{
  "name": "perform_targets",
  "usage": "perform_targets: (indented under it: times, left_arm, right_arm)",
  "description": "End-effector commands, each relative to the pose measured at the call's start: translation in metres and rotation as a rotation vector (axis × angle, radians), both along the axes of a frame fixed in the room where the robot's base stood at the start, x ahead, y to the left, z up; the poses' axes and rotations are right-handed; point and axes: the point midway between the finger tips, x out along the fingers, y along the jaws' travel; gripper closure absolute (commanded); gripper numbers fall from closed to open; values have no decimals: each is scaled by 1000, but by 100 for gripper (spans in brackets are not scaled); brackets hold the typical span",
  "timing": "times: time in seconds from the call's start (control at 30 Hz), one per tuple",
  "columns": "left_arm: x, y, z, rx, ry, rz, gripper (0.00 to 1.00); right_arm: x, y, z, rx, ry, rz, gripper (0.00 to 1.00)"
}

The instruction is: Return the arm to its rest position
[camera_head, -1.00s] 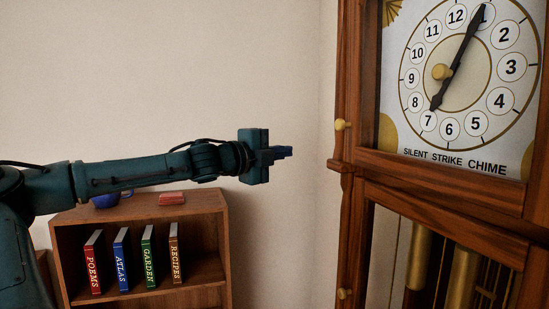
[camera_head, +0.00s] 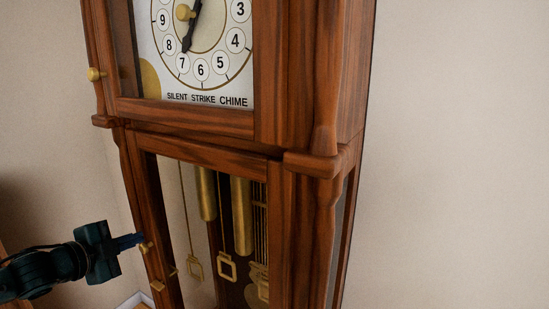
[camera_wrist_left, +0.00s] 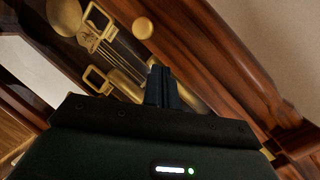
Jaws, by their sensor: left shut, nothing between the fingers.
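My left gripper (camera_head: 132,240) is dark teal with dark blue fingers, which are closed together and empty. In the head view it is at the lower left, level with the lower door's brass knob (camera_head: 146,247) on the tall wooden clock (camera_head: 300,210). The fingertips appear very close to that knob; I cannot tell whether they touch. In the left wrist view the closed fingers (camera_wrist_left: 161,80) stand before the clock's lower front, with a round brass knob (camera_wrist_left: 143,28) just beyond their tips. My right gripper is not in view.
The clock's white dial (camera_head: 205,65) is above, and brass weights (camera_head: 241,215) hang behind the lower opening. Another brass knob (camera_head: 94,74) sits on the upper door's left edge. Bare wall (camera_head: 450,150) fills the right side.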

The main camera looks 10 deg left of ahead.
Motion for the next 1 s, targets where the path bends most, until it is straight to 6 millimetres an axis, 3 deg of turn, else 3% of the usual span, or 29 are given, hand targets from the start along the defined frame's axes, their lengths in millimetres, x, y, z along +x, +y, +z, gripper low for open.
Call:
perform_targets:
  times: [0.03, 0.2, 0.4, 0.53, 0.7, 0.83, 1.0]
  left_arm:
    - [-10, -27, -35, -79, 52, -13, 100]
    - [-52, -99, -123, -308, 194, 4, 100]
    - [-119, -171, -191, -569, 351, 113, 100]
    - [-164, -206, -218, -721, 444, 230, 100]
    - [-208, -231, -237, -853, 531, 384, 100]
    - [-225, -239, -244, -898, 564, 454, 100]
    - [-229, -240, -246, -910, 572, 472, 100]
  right_arm:
    - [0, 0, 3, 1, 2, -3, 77]
    - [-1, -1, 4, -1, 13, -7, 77]
    - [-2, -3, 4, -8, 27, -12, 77]
    - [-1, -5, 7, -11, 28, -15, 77]
    - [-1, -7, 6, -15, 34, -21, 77]
    - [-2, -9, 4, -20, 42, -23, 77]
    - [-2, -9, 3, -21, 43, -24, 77]
